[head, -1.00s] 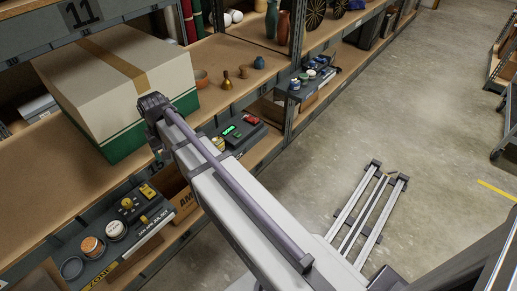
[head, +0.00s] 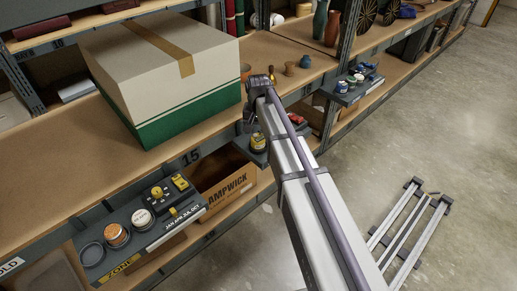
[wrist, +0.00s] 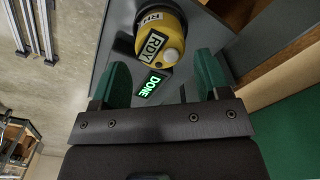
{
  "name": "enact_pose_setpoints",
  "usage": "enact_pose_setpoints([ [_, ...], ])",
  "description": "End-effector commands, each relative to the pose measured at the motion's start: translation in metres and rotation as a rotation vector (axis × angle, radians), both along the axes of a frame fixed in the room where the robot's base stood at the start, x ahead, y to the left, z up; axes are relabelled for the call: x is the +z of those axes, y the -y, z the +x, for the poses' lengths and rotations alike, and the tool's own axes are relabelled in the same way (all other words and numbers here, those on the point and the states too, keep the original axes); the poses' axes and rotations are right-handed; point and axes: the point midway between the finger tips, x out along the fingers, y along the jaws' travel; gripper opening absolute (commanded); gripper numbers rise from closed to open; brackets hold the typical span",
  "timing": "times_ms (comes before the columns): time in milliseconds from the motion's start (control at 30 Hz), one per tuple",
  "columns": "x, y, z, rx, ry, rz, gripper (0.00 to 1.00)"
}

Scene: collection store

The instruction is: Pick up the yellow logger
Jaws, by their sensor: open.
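A yellow round logger (wrist: 162,42) with a dark band and an "RDY" label sits on a grey tray in the wrist view, at the top middle. A pale round button shows on it. In the head view a yellow-and-dark thing (head: 258,143), probably the same logger, sits beside my arm on the shelf's front edge. My gripper (wrist: 160,78) is open, its two green fingers apart with nothing gripped between them. The logger appears at and just beyond the fingertips; the depth gap cannot be told. In the head view the fingers are mostly hidden.
A lit "DONE" display (wrist: 150,84) lies on the tray. A large white-and-green box (head: 165,80) stands on the shelf near my wrist.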

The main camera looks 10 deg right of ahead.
Motion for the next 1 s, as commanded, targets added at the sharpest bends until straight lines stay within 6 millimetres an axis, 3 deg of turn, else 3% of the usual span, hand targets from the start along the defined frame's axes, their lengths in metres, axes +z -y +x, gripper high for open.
enact_pose_setpoints([
  [67,-0.004,0.0,0.0,0.0,0.0,0.0,0.69],
  [300,-0.05,-0.002,-0.002,0.001,0.0,0.0,0.69],
  [567,-0.049,-0.002,-0.002,0.001,0.0,0.0,0.69],
  [1000,-0.049,-0.002,-0.002,0.001,0.0,0.0,0.28],
])
